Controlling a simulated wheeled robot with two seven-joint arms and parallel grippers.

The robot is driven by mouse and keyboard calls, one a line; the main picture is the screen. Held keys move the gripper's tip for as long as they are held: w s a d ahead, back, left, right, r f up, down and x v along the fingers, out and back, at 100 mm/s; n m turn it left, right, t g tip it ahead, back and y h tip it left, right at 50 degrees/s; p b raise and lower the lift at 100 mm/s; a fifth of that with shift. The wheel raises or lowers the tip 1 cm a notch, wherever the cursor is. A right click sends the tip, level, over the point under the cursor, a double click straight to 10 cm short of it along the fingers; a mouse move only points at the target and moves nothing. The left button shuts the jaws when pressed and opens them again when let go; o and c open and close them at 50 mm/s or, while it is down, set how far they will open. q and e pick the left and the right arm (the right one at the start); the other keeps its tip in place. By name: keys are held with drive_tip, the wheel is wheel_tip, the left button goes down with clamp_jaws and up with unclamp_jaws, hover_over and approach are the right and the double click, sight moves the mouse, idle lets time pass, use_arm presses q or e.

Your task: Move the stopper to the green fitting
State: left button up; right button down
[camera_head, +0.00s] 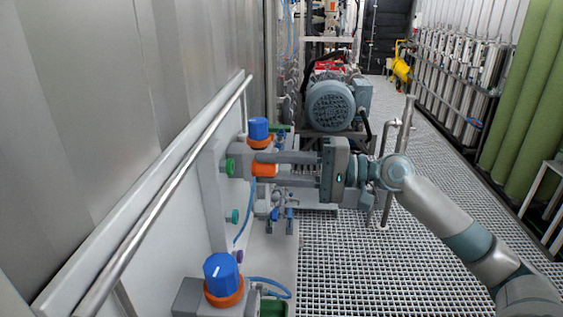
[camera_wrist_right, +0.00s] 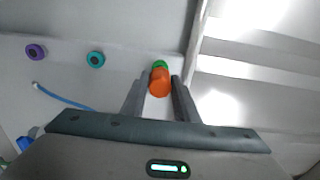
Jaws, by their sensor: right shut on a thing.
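The stopper is an orange cylinder (camera_head: 263,169), held level between the fingertips of my right gripper (camera_head: 257,168). The green fitting (camera_head: 230,167) is a ring on the upright pale panel at left, level with the stopper. In the head view a short gap shows between the stopper's end and the fitting. In the right wrist view the stopper (camera_wrist_right: 160,84) sits between both fingers and partly covers the green fitting (camera_wrist_right: 160,64) straight beyond it. Whether they touch cannot be told there. My left gripper is in neither view.
On the same panel are a teal fitting (camera_head: 235,216) and, lower, a purple fitting (camera_head: 239,256). Blue-capped valves stand close by, one behind (camera_head: 258,128) and one in front (camera_head: 222,272). A handrail (camera_head: 165,205) runs along the left. The grating floor (camera_head: 350,260) is clear.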

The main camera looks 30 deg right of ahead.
drive_tip(key=shift+p+x, duration=0.7)
drive_tip(key=shift+x, duration=0.3)
drive_tip(key=shift+w+a+p, duration=0.25)
drive_tip(key=shift+a+p, duration=0.05)
drive_tip(key=shift+a, duration=0.1)
idle(1.3)
drive_tip(key=shift+w+a+p, duration=0.35)
drive_tip(key=shift+a+p, duration=0.05)
drive_tip(key=shift+p, duration=0.25)
idle(0.4)
drive_tip(key=c, duration=1.3)
unclamp_jaws()
